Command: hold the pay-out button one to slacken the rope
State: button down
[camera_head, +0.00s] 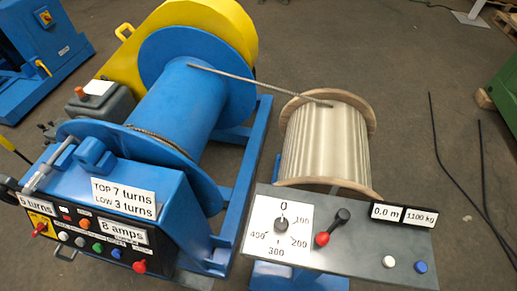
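A rope (258,84) runs straight from the blue winch drum (180,108) to the pale wooden-flanged spool (326,150). Several coloured buttons (98,247) sit on the blue control box at the lower left, and their small labels are unreadable. The grey panel at the lower right has a white button (389,262) and a blue button (421,267) without readable names. I cannot tell which button is the pay-out button. My gripper is not in view.
The grey panel (350,255) also bears a dial (281,227), a red-knobbed lever (333,226) and displays (404,215) reading 0.0 m and 1100 kg. Signs on the blue box (178,215) read 8 amps, TOP 7 turns and LOW 3 turns. Dark cables lie on the floor at right.

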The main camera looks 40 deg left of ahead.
aim_at(80, 241)
jog(key=u, duration=2.35)
